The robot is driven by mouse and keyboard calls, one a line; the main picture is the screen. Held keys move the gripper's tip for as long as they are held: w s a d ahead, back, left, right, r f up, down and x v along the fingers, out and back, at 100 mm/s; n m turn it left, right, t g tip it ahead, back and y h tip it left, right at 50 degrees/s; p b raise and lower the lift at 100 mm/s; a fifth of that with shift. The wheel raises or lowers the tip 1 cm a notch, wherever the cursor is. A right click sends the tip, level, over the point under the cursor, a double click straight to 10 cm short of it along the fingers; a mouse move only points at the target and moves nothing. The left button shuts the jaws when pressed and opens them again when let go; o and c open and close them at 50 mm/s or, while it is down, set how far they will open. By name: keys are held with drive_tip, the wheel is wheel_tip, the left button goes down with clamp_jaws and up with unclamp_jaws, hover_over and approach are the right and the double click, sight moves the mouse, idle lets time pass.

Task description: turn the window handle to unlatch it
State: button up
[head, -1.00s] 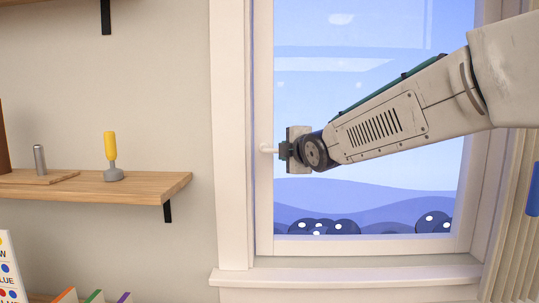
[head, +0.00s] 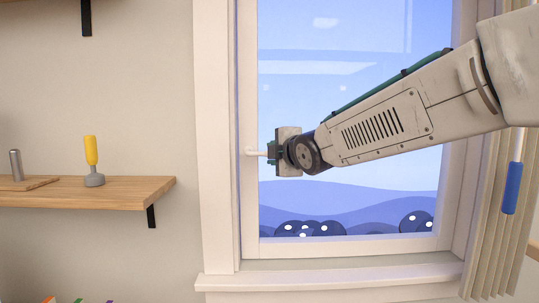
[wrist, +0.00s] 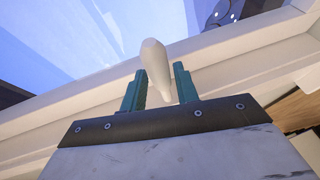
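The window handle (head: 253,152) is a small white lever on the left stile of the window frame. In the head view it sticks out sideways to the left of my gripper (head: 271,153). In the wrist view the handle's pale rounded grip (wrist: 154,60) lies between the two teal fingers of my gripper (wrist: 159,75). My gripper and arm cover part of the pane.
A wooden shelf (head: 125,190) on the left wall bears a yellow-handled tool (head: 91,158) and a metal cylinder (head: 16,164). The window sill (head: 330,278) juts out below. Blinds with a blue-gripped rod (head: 512,188) hang at the right.

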drive_tip(key=v, duration=0.5)
drive_tip(key=shift+a, duration=0.1)
drive_tip(key=s+d+f+m+g+h, duration=0.3)
drive_tip(key=s+d+f+m, duration=0.3)
drive_tip(key=s+d, duration=0.2)
drive_tip(key=s+d+f+m+g+h, duration=0.3)
drive_tip(key=s+d+f+m, duration=0.25)
drive_tip(key=s+d, duration=0.3)
drive_tip(key=s+d+f+m+g, duration=0.1)
drive_tip(key=s+f+m+g, duration=0.1)
drive_tip(key=s, duration=0.5)
drive_tip(key=s+d+f+m+g, duration=0.2)
drive_tip(key=s+f+m+g, duration=0.1)
drive_tip(key=s, duration=0.4)
drive_tip(key=s+d+f+m+g, duration=0.2)
drive_tip(key=s+f+m, duration=0.2)
drive_tip(key=s, duration=0.4)
drive_tip(key=shift+f+m, duration=0.4)
drive_tip(key=shift+m, duration=0.25)
